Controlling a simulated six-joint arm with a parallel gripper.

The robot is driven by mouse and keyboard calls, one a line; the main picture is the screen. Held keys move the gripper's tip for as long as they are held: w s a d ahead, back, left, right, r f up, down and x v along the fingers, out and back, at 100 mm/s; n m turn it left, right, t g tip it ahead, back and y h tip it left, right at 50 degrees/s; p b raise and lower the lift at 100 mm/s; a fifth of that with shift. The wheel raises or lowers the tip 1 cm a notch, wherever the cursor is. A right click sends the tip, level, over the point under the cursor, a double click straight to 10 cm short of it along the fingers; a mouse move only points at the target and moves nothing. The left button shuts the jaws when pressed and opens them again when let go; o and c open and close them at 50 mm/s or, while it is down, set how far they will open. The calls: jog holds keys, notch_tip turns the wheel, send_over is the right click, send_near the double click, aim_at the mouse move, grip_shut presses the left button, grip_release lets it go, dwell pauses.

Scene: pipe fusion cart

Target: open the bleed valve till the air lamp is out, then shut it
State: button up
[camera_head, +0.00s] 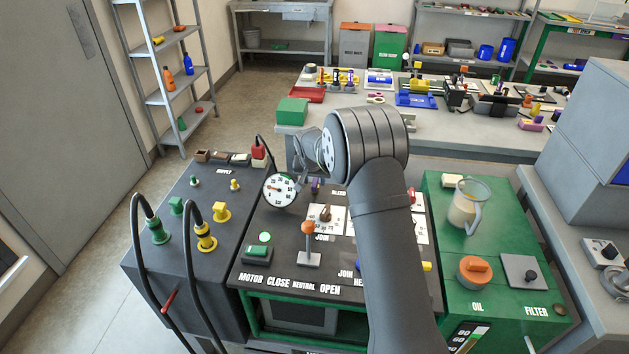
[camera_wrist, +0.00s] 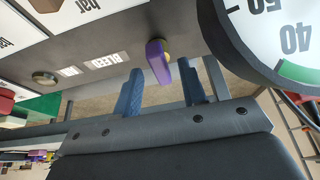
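The purple bleed valve handle (camera_wrist: 158,62) stands on the dark panel, near a label reading BLEED (camera_wrist: 104,60). In the head view, a small part of the purple handle (camera_head: 316,186) shows beside my wrist. My gripper (camera_wrist: 161,82) is open, its two blue fingers apart. The handle appears in the gap between the fingertips, slightly beyond them, and I see no finger touching it. A round, dull lamp-like fitting (camera_wrist: 44,78) lies left of the labels in the wrist view. Its small label is unreadable, so I cannot tell if it is the air lamp or is lit.
A dial gauge (camera_head: 280,189) stands close beside the gripper and fills the wrist view's upper right. An orange-knobbed lever (camera_head: 308,242) and green button (camera_head: 258,251) are on the panel. A green cabinet with a jug (camera_head: 464,207) is right, and hoses (camera_head: 190,260) rise left.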

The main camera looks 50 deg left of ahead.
jog(key=shift+w+a+f, duration=0.1)
jog(key=shift+w+f, duration=0.05)
jog(key=shift+f, duration=0.3)
grip_shut()
